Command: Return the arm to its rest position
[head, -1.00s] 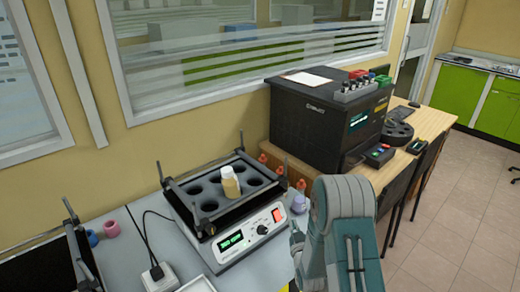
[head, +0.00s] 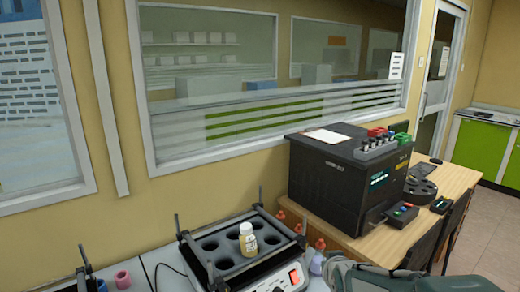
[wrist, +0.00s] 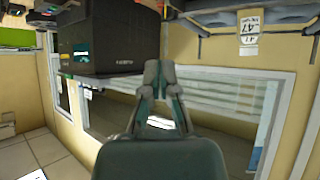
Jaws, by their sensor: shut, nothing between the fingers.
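My gripper (wrist: 159,76) shows in the wrist view with its two fingertips together and nothing between them. That view is upside down. The fingers show against the window (wrist: 215,105), beside the black analyzer (wrist: 115,40); I cannot tell the distance to either. In the head view only part of my arm shows at the bottom right edge, and the gripper itself is out of that frame. A small bottle with amber contents and a white cap (head: 248,240) stands in a hole of the shaker rack (head: 208,263), apart from my arm.
The black analyzer (head: 325,190) stands on the wooden desk (head: 385,240) at the right. Orange and purple small bottles (head: 317,262) stand beside the shaker. A second shaker (head: 85,278) is cut off at the lower left. Tiled floor (head: 484,208) shows at the right.

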